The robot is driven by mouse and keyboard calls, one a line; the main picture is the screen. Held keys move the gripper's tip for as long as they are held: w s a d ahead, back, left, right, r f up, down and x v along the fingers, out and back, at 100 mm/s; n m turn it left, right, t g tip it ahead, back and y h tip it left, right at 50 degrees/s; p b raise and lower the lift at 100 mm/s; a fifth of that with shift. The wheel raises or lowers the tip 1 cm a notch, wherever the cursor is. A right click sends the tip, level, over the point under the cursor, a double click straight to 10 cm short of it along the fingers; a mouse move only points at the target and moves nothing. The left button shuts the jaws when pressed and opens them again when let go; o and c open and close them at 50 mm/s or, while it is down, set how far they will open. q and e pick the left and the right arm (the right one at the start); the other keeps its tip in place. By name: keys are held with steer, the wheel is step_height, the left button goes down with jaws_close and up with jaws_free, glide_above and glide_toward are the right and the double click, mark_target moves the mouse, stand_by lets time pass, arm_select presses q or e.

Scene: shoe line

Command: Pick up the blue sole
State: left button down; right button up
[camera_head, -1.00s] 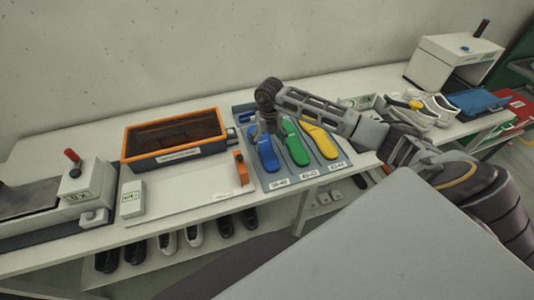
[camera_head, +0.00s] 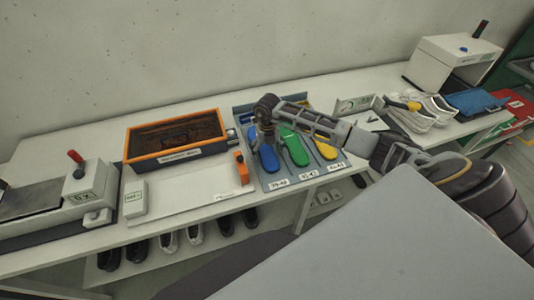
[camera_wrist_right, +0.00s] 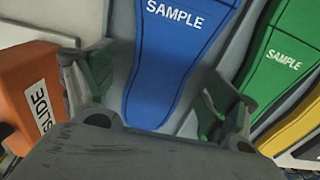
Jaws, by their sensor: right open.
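The blue sole (camera_head: 267,155) lies in the left slot of a grey sorting tray (camera_head: 277,176) on the bench. My right gripper (camera_head: 266,137) is over the blue sole's upper end, pointing down. In the right wrist view the blue sole (camera_wrist_right: 172,58), marked SAMPLE, runs between the two open fingers of my right gripper (camera_wrist_right: 155,100). One finger is on each side of it, and nothing is gripped. Whether the fingertips touch the tray I cannot tell. My left gripper is not in view.
A green sole (camera_head: 294,150) and a yellow sole (camera_head: 326,149) lie beside it in the tray. An orange-rimmed bin (camera_head: 176,154) is farther left. White shoes (camera_head: 418,115) stand at right.

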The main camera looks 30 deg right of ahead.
mark_target(267, 153)
steer(key=shift+f, duration=0.15)
stand_by(0.3)
steer(key=c, duration=1.3)
steer(key=shift+o, duration=0.2)
step_height(267, 153, up, 10)
steer(key=b, duration=0.2)
steer(key=shift+s, duration=0.1)
